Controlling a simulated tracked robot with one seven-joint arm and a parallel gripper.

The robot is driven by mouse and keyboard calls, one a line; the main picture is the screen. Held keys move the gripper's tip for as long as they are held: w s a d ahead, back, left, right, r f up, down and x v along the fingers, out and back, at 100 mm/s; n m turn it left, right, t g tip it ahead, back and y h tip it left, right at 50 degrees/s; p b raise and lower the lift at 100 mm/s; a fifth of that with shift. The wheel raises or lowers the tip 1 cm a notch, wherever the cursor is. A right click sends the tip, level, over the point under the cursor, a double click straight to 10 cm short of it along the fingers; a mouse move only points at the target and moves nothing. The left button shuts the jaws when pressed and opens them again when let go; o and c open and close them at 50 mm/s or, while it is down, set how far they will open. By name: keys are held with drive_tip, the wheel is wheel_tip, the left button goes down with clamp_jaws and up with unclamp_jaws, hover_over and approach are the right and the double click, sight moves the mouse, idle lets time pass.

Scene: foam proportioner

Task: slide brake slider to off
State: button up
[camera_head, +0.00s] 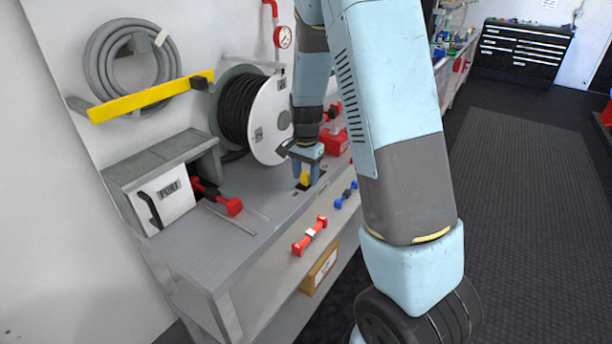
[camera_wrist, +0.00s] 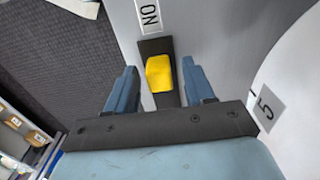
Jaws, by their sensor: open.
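The brake slider is a yellow knob (camera_wrist: 160,73) in a dark slot plate (camera_wrist: 157,46) on the grey bench top. In the wrist view the knob lies ahead of and between my fingers, with a gap on each side. A label reading "ON" (camera_wrist: 149,14) is beside one end of the slot. My gripper (camera_wrist: 160,92) is open. In the head view my gripper (camera_head: 306,178) points down at the bench, over the slider, and the yellow knob (camera_head: 305,179) shows at its fingers. Whether a finger touches the knob cannot be told.
The hose reel (camera_head: 262,115) stands close behind my gripper. A red handle (camera_head: 310,236) and a blue handle (camera_head: 346,194) are on the bench front. A grey box with a white door (camera_head: 165,198) and a red-handled lever (camera_head: 228,205) are to the left.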

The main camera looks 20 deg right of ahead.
drive_tip(key=shift+f, duration=0.3)
drive_tip(key=shift+c, duration=0.2)
clamp_jaws()
idle(0.3)
